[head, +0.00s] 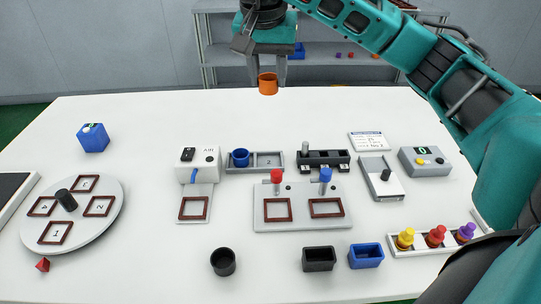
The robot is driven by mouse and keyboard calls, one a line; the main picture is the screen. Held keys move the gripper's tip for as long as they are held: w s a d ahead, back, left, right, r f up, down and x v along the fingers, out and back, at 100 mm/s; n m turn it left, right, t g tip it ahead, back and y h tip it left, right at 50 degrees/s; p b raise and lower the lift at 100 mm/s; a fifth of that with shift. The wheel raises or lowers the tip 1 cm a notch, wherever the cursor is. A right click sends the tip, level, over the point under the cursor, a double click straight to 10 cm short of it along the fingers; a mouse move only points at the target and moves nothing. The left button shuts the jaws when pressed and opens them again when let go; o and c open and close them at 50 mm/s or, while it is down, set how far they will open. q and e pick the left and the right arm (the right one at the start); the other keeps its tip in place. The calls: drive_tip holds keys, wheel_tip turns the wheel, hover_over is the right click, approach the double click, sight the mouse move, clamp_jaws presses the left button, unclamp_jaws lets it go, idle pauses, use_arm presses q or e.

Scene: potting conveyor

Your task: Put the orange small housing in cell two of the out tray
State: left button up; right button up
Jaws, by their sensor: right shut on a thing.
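The orange small housing (268,85) is a small orange cup held upright in the air beyond the far side of the bench layout. My right gripper (268,72) points down and is shut on it, one finger on each side. The grey two-cell tray (254,172), which looks like the out tray, lies on the table below and nearer. A blue round housing (240,157) stands in its left cell. Its right cell, marked 2, is empty. My left gripper is not in view.
A white AIR box (207,158) stands left of the tray and a black rack (323,160) right of it. A grey plate with red and blue handles (301,222) lies in front. A black cup (223,262) stands nearer. The far table strip is clear.

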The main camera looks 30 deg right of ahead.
wheel_tip(320, 180, down, 13)
drive_tip(key=shift+r+b, duration=0.1)
drive_tip(key=shift+b, duration=0.8)
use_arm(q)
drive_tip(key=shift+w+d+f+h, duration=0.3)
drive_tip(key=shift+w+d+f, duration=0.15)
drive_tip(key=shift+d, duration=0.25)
use_arm(e)
drive_tip(key=shift+f, duration=2.7)
